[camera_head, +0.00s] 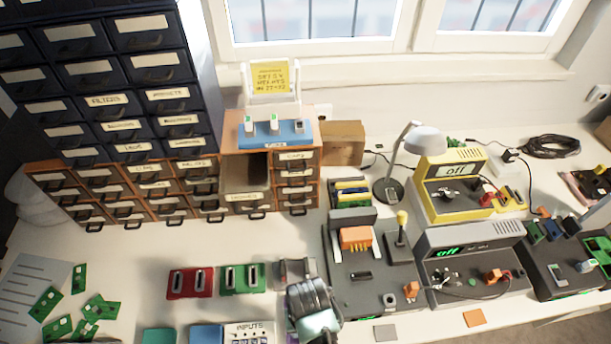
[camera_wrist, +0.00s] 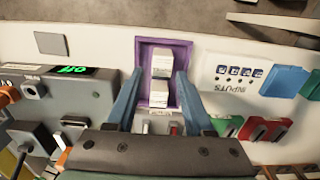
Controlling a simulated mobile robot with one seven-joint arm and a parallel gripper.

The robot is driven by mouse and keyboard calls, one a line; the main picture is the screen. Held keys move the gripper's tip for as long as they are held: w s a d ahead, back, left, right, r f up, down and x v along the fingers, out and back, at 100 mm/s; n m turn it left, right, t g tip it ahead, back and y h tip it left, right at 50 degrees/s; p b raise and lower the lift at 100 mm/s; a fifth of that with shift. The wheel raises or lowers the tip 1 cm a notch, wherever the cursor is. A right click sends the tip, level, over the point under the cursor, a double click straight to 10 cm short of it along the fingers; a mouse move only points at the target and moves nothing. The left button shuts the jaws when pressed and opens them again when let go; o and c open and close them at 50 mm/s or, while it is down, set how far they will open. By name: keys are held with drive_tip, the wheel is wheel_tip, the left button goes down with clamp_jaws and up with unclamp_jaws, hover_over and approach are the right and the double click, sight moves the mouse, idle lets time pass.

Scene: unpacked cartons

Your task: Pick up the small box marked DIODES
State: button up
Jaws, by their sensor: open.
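In the wrist view, a small pale box (camera_wrist: 161,63) lies in a purple tray (camera_wrist: 144,62). A second pale block (camera_wrist: 159,95) is right below it in the picture, touching or nearly so. Printing on them is too small to read, so I cannot tell which is marked DIODES. My gripper (camera_wrist: 158,80) is open, with one blue finger on each side of the tray and nothing held. In the head view my gripper (camera_head: 318,322) is at the front edge of the table and hides most of the tray.
An INPUTS panel (camera_head: 248,333) and red (camera_head: 190,282) and green (camera_head: 242,278) socket blocks are left of my gripper. Grey consoles (camera_head: 472,262) stand to the right. A drawer (camera_head: 246,178) juts out of the cabinet behind. Bare table lies between the cabinet and the socket blocks.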

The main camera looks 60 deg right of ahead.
drive_tip(key=shift+w+d+f, duration=0.1)
drive_tip(key=shift+w+f, duration=0.1)
drive_tip(key=shift+f, duration=1.2)
drive_tip(key=shift+w+d+f, duration=0.1)
drive_tip(key=shift+w+f, duration=0.05)
drive_tip(key=shift+f, duration=1.25)
clamp_jaws()
